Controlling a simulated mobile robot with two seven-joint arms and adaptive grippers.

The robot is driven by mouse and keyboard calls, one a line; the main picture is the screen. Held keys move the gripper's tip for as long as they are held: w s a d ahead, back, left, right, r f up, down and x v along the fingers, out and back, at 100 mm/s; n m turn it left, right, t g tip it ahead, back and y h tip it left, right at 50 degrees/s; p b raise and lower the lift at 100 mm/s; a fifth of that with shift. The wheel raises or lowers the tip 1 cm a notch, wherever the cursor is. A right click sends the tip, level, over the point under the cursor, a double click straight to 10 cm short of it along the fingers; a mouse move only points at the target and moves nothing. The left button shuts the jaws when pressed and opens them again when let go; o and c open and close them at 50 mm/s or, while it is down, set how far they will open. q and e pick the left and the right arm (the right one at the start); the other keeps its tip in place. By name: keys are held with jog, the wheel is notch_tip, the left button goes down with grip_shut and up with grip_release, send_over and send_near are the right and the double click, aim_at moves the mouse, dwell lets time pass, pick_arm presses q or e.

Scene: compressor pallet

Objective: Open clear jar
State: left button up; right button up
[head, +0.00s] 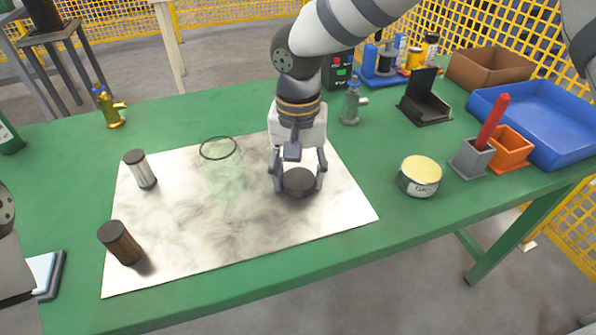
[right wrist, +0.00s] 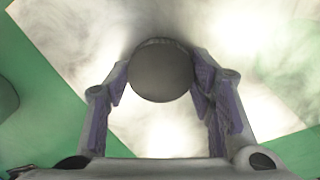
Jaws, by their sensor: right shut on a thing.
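The clear jar (head: 228,178) stands on the white marbled sheet on the table, faint and see-through, with a dark ring at its top. The jar's mouth looks uncovered. My right gripper (head: 298,180) is to the right of the jar, pointing down and shut on a dark round lid (head: 299,183). The lid also shows between both fingers in the right wrist view (right wrist: 160,72). It is over the sheet, apart from the jar; I cannot tell whether it touches the sheet. My left gripper does not show.
A small capped glass jar (head: 145,172) and a brown capped jar (head: 122,246) are on the left of the sheet (head: 200,250). A round tin (head: 420,178) is to the right. A blue tray (head: 555,150) and small bins fill the right end. The sheet's front is clear.

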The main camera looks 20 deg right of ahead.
jog(key=o, duration=1.3)
jog(key=shift+f, duration=0.1)
